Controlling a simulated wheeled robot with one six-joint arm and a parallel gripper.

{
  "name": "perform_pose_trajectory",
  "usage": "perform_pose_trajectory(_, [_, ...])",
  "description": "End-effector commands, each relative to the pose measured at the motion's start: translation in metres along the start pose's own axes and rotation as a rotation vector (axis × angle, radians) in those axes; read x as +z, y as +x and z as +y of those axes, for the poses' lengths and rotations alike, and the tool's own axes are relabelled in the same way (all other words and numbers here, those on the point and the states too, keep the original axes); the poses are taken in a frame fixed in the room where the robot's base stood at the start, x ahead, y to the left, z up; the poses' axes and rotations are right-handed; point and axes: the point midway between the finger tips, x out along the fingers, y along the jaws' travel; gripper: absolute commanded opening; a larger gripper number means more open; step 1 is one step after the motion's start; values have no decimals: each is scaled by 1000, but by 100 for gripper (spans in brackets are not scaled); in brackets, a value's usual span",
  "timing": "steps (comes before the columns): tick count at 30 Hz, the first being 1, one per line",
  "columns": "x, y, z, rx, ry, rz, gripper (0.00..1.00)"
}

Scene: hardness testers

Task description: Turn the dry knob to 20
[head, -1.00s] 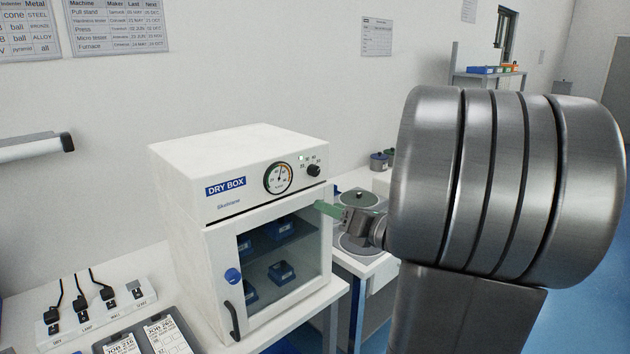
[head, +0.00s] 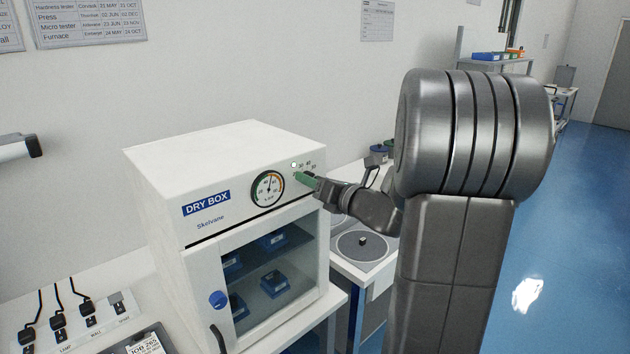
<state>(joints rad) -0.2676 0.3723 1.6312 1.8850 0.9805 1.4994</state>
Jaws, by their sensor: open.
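The white dry box (head: 205,155) stands on the bench, with a blue DRY BOX label and a round gauge (head: 267,188) on its upper front panel. Right of the gauge are small printed marks and a greenish-white light (head: 294,164). The fingers are open. I cannot tell whether they touch the knob or which mark it points to.
The glass door (head: 270,270) below is shut, with blue trays inside. A switch strip (head: 75,328) with plugs is at lower left. A machine with a round plate (head: 362,249) stands right of the box. Blue floor lies open at right.

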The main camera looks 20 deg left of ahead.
Motion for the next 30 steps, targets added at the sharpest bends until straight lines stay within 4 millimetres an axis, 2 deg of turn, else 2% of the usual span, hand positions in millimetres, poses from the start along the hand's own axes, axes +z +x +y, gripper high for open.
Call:
perform_pose_trajectory(3, [0, 0, 0, 0, 0, 0, 50])
perform_pose_trajectory(10, [0, 0, 0, 0, 0, 0, 6])
perform_pose_trajectory(20, [-1, -1, -1, 0, -39, -1, 6])
perform_pose_trajectory(30, [-4, -1, -2, 0, -264, -3, 6])
